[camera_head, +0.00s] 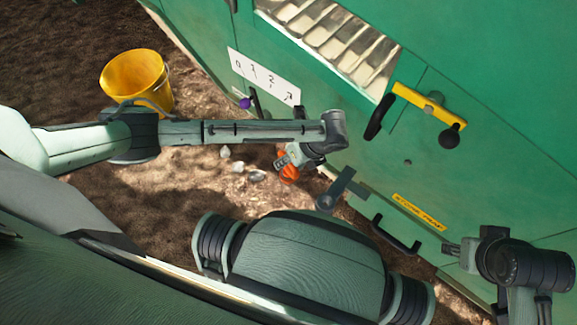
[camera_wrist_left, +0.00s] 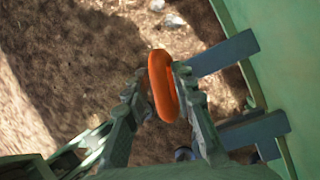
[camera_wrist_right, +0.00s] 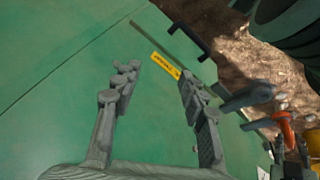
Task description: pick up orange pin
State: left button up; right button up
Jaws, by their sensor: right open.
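The orange pin (camera_wrist_left: 163,85) shows its rounded loop between the two fingertips of my left gripper (camera_wrist_left: 158,92) in the left wrist view. The fingers close in on both sides of the loop, and the gripper appears shut on it. In the head view the pin (camera_head: 289,173) is at the tip of my left arm, beside the green machine. The pin also shows at the right edge of the right wrist view (camera_wrist_right: 287,130). Its lower part is hidden. My right gripper (camera_wrist_right: 158,80) is open and empty, facing the machine's green panel.
The green machine wall (camera_head: 480,70) fills the right, with a yellow latch bar (camera_head: 425,102), dark handles and a grey lever (camera_head: 340,187). Grey brackets (camera_wrist_left: 225,53) stick out near the pin. A yellow bucket (camera_head: 137,82) and pale stones lie on open soil to the left.

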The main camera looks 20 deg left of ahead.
pick_arm(q)
grip_shut()
jog(key=shift+r, duration=0.2)
notch_tip(320, 180, up, 10)
jog(key=shift+f+p, duration=0.15)
jog(key=shift+p, duration=0.9)
pick_arm(e)
jog(key=x, duration=0.2)
jog(key=a+x, duration=0.1)
jog(key=x, duration=0.2)
jog(key=shift+f, duration=0.1)
pick_arm(q)
jog(key=shift+s+f, duration=0.1)
pick_arm(e)
jog(key=shift+s+a, duration=0.1)
